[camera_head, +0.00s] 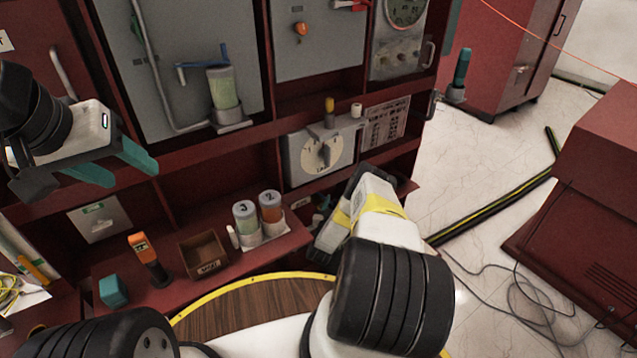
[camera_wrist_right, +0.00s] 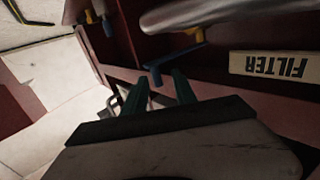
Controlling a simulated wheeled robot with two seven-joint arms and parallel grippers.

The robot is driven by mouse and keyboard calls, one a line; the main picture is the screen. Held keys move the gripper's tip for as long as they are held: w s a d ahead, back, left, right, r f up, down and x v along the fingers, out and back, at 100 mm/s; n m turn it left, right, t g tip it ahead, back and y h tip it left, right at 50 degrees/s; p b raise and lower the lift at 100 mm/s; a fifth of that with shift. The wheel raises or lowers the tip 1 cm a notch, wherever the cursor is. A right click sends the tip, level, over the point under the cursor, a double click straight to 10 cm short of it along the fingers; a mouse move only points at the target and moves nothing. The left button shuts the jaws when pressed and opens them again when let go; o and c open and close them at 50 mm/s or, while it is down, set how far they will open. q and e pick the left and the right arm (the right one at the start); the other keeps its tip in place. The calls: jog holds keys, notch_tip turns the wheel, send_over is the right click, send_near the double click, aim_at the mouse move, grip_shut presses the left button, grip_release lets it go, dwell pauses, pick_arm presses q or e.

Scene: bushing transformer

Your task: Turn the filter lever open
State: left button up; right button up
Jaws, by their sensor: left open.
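In the right wrist view a blue lever (camera_wrist_right: 172,63) sticks out of the shelf, beside a pale plate (camera_wrist_right: 268,66) marked FILTER, which appears upside down. My right gripper (camera_wrist_right: 160,80) has its two teal fingers apart, with the lever's blue end at or between the fingertips. I cannot tell whether they touch it. In the head view my right arm reaches to the lower shelf under the dial and its own wrist hides the fingers. My left gripper (camera_head: 132,172) is open and empty at the left, in front of the cabinet.
In the head view a dial box (camera_head: 322,152) stands above my right wrist. Two numbered canisters (camera_head: 246,222), an open brown box (camera_head: 204,255) and an orange-topped tool (camera_head: 140,245) are on the shelf at left.

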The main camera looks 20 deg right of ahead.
jog(key=v, duration=0.7)
